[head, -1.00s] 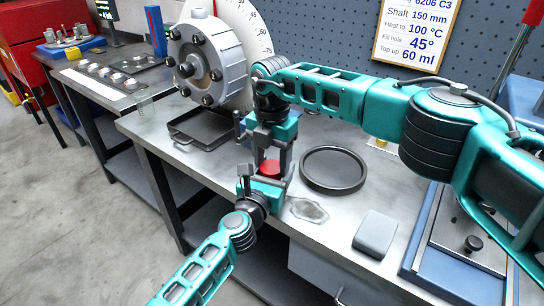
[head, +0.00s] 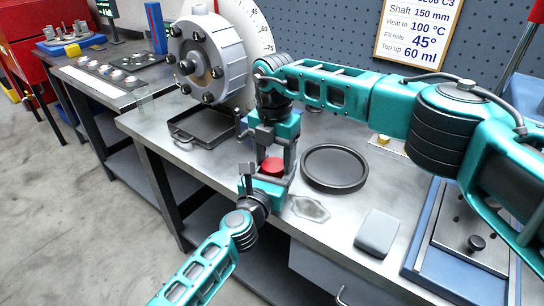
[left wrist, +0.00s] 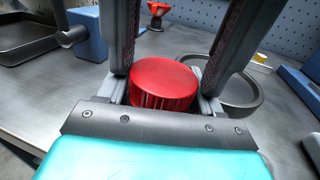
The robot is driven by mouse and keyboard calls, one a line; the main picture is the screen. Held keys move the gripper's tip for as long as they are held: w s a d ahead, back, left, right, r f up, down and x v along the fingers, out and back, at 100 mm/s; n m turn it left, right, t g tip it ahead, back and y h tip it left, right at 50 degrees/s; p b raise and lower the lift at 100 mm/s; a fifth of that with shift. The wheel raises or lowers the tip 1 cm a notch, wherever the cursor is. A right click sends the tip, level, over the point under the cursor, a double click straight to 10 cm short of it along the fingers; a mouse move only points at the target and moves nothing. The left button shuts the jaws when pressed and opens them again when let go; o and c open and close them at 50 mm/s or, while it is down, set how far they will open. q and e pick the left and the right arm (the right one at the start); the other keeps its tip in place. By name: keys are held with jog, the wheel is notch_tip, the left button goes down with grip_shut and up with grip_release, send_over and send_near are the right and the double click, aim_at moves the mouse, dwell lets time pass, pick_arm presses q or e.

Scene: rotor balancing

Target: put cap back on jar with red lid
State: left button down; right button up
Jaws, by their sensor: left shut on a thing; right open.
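The red cap (head: 272,166) is between my two grippers above the bench's front edge; it fills the middle of the left wrist view (left wrist: 163,82). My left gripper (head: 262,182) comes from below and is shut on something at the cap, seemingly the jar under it. The jar's body is hidden, so I cannot tell how the cap sits on it. My right gripper (head: 274,160) points down from above. Its open fingers stand on both sides of the cap, and gaps show beside it in the left wrist view.
A round black dish (head: 335,184) lies right of the grippers, with a grey block (head: 377,234) farther right. A black tray (head: 205,128) and the grey rotor (head: 215,60) stand behind to the left. A small red object (left wrist: 157,9) stands beyond the cap.

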pick_arm(q)
jog(key=shift+w+r, duration=0.2)
jog(key=shift+r, duration=0.05)
pick_arm(e)
notch_tip(320, 180, up, 8)
jog(key=shift+s+a+f, duration=0.1)
jog(key=shift+a, duration=0.05)
pick_arm(q)
jog(key=shift+c, duration=0.5)
grip_release()
jog(key=shift+f, duration=0.1)
jog(key=shift+s, duration=0.1)
jog(key=shift+s+a, duration=0.15)
jog(key=shift+s, duration=0.1)
jog(key=p+v, duration=0.2)
jog(key=v, duration=1)
pick_arm(e)
notch_tip(320, 180, up, 2)
pick_arm(q)
jog(key=shift+s, duration=0.1)
